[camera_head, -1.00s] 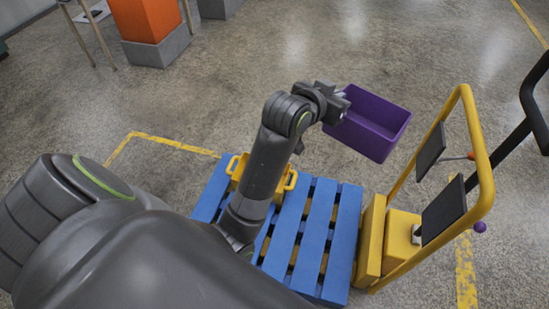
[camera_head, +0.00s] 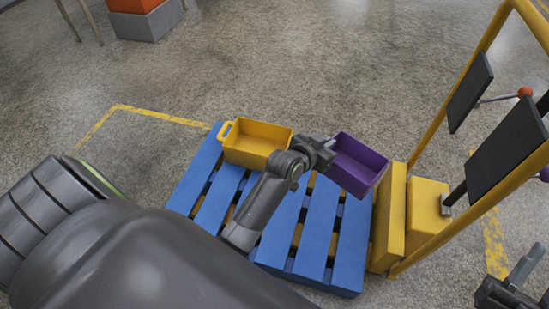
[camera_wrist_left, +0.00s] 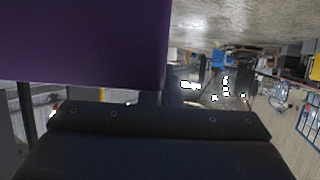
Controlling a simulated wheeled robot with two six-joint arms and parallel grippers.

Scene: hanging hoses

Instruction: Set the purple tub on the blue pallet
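The purple tub (camera_head: 360,162) is open-topped and looks roughly upright, over the far right part of the blue pallet (camera_head: 318,232). My left gripper (camera_head: 328,152) is at its left wall and looks shut on it. The fingertips are hidden, and I cannot tell whether the tub touches the pallet. In the left wrist view the purple tub (camera_wrist_left: 80,45) fills the upper left. My right gripper (camera_head: 512,285) shows only partly at the lower right corner, away from the tub; its opening is unclear.
A yellow tub (camera_head: 256,143) with a handle sits on the pallet's far left part, left of my left gripper. A yellow cart frame (camera_head: 405,225) with black pads stands close along the pallet's right side.

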